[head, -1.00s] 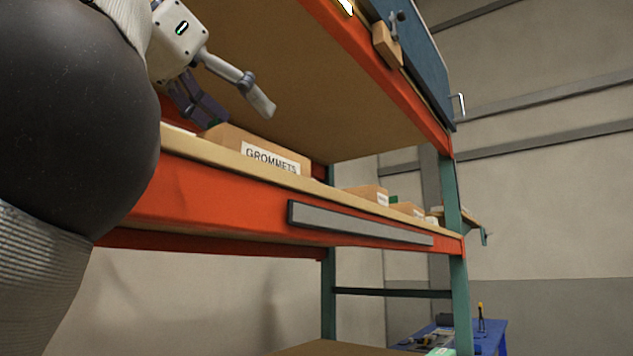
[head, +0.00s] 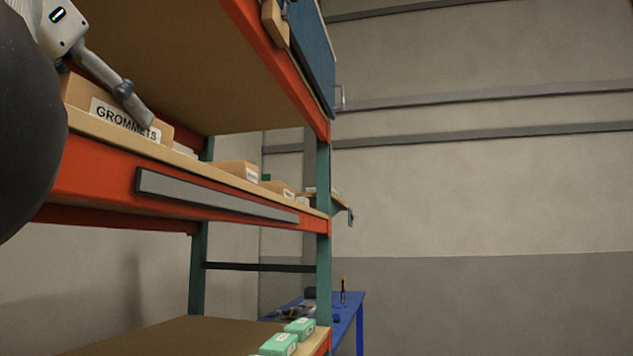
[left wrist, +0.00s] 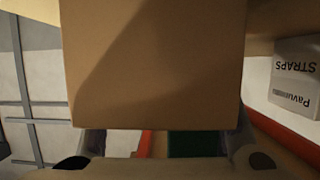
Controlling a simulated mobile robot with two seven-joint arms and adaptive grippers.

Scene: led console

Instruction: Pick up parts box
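A tan cardboard parts box (head: 88,88) with a white GROMMETS label stands at the left of the shelf. In the left wrist view a plain cardboard face of a box (left wrist: 155,70) fills the middle, very close. My left gripper (head: 122,95) is at the labelled box, with one finger slanting down across its front and label. The other finger is hidden in the head view. In the left wrist view the fingers are spread to either side of the box's lower edge; I cannot tell whether they touch it. My right gripper is not in view.
More cardboard boxes (head: 235,171) stand farther along the shelf board (head: 185,160). A box labelled STRAPS (left wrist: 296,78) is at right in the wrist view. An upper shelf (head: 200,75) hangs above. Green boxes (head: 279,344) lie on the lower shelf. A blue table (head: 348,318) stands behind.

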